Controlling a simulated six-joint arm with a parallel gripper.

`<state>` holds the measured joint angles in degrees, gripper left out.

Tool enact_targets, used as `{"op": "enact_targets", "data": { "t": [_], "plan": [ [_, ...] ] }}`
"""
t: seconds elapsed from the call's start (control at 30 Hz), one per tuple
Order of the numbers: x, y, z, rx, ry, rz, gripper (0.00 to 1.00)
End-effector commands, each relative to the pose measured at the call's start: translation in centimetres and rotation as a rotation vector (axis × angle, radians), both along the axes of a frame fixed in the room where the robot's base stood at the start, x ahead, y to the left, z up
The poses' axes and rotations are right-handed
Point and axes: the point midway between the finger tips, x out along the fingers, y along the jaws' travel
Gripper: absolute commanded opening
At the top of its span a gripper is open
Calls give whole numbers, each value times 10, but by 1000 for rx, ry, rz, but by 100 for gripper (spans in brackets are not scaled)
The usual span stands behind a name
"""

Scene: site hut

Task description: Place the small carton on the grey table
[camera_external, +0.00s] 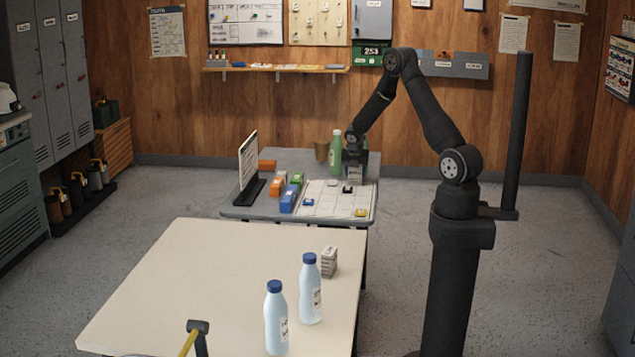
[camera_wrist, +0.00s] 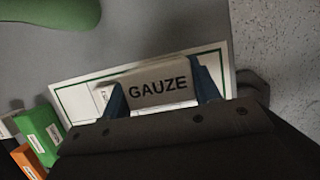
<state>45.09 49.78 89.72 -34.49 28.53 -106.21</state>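A small white carton marked GAUZE (camera_wrist: 158,88) sits between the two fingers of my gripper (camera_wrist: 162,92) in the wrist view. The fingers appear to press on its sides. In the external view my gripper (camera_external: 356,166) is low over the back right of the grey table (camera_external: 235,210), with the pale carton (camera_external: 355,174) below it. A white board with a green border (camera_wrist: 75,93) lies under the carton in the wrist view. I cannot tell whether the carton touches it. Another small grey-white carton (camera_external: 329,262) stands on the cream table.
A green bottle (camera_external: 336,150) stands close to my gripper, beside a brown cup (camera_external: 321,150). Blue, orange and green boxes (camera_external: 288,199) and an upright sign (camera_external: 248,160) stand left. Two blue-capped bottles (camera_external: 310,290) (camera_external: 276,318) stand on the cream table (camera_external: 200,270).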

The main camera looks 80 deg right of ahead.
Motion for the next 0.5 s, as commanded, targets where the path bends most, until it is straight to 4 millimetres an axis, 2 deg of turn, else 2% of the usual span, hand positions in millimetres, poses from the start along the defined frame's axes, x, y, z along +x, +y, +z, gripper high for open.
{"op": "enact_targets", "data": {
  "t": [0.03,0.1,0.5],
  "plan": [
    [0,0,0,0,0,0,64],
    [0,0,0,0,0,0,77],
    [0,1,6,-1,-1,1,78]
  ]
}}
